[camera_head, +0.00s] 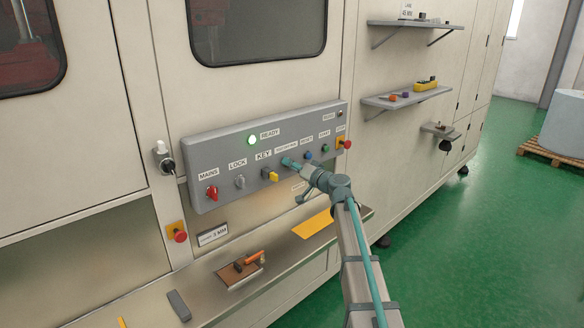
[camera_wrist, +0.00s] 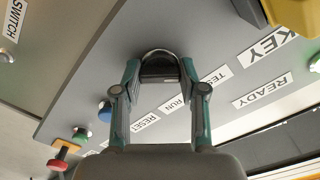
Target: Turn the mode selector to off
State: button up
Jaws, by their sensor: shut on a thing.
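The mode selector is a dark, rounded knob (camera_wrist: 160,62) on the grey control panel (camera_head: 225,143). In the wrist view it sits between the two fingertips of my gripper (camera_wrist: 160,73), which is shut on it. A label strip beside it reads RUN and TEST; the rest of the strip is hidden behind a finger. In the head view my gripper (camera_head: 290,163) reaches the panel between KEY and RESET and covers the knob. Which position the knob points to cannot be told.
Left of the gripper are a yellow key switch (camera_head: 270,175), a grey lock knob (camera_head: 240,182) and a red mains knob (camera_head: 212,193). Close on the right are a blue reset button (camera_head: 309,155) and a green start button (camera_head: 325,148). A ledge (camera_head: 190,287) with tools runs below.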

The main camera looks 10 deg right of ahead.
jog(key=shift+f, duration=0.15)
jog(key=m+b, duration=0.3)
jog(key=m, duration=0.6)
jog(key=shift+b, duration=0.35)
jog(key=shift+m, duration=0.3)
jog(key=o, duration=1.1)
jog(key=shift+o, duration=0.2)
jog(key=shift+s, duration=0.1)
jog(key=v, duration=1.2)
